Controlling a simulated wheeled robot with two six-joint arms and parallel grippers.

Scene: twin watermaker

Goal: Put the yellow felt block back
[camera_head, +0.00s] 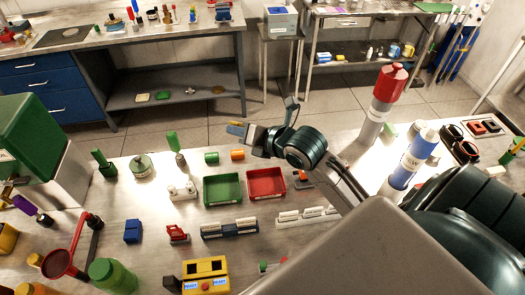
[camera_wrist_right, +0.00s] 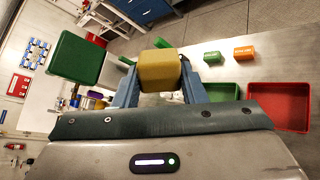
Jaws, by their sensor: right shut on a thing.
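The yellow felt block (camera_wrist_right: 160,70) is between the blue fingers of my right gripper (camera_wrist_right: 158,85) in the right wrist view. The fingers press on its two sides. In the head view the right gripper (camera_head: 243,131) is above the back edge of the bench, and a small bit of the yellow block (camera_head: 236,124) shows at its tip. The block is held clear of the bench top. My left gripper is not in view.
A green tray (camera_head: 223,189) and a red tray (camera_head: 265,182) sit below the right gripper. A red-capped bottle (camera_head: 382,105) stands right of the arm. Many small items crowd the bench's left side.

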